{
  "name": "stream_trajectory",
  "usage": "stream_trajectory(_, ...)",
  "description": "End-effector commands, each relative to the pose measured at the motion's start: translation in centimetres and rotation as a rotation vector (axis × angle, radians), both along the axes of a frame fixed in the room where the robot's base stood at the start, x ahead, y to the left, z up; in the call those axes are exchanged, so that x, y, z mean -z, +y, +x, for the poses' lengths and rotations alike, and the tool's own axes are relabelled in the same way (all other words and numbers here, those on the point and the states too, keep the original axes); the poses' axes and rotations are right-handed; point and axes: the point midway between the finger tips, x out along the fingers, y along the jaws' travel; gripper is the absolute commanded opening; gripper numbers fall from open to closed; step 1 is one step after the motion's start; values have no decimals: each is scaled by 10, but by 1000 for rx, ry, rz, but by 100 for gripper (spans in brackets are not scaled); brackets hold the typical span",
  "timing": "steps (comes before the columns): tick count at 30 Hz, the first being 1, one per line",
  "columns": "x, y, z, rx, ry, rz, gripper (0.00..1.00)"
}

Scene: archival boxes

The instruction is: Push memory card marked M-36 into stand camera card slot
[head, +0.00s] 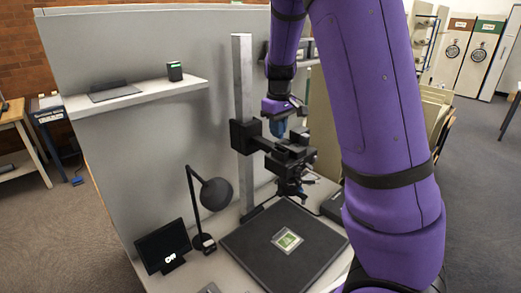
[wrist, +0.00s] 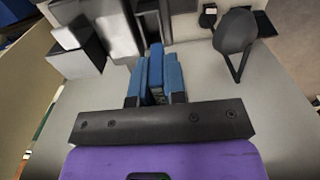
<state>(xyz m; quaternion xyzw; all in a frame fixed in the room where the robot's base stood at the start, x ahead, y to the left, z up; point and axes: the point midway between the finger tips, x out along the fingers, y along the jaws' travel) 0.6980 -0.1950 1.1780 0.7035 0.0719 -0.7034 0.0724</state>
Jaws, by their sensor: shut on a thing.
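The stand camera (head: 290,153) is a black body on an arm from an upright metal column (head: 242,90). My gripper (head: 278,130) points down with blue fingers, right at the top of the camera in the head view. In the wrist view my gripper (wrist: 155,85) is shut, with a narrow blue-dark piece, taken as the memory card (wrist: 156,72), between the fingers. Its M-36 mark cannot be read. The card slot is hidden by the fingers, and I cannot tell whether the card touches it.
Below the camera lies a black board (head: 262,254) with a small green picture (head: 287,240). A desk lamp (head: 215,194) and a small screen (head: 163,246) stand to its left.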

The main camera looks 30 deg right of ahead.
Motion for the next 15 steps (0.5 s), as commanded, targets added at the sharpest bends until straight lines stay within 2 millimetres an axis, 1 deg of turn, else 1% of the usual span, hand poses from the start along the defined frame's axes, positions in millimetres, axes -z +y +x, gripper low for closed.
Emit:
stream_trajectory(3,-8,-9,-1,7,-1,0,0)
stream_trajectory(6,-9,-11,-2,8,0,0,0)
stream_trajectory(15,8,-11,-2,9,2,1,0)
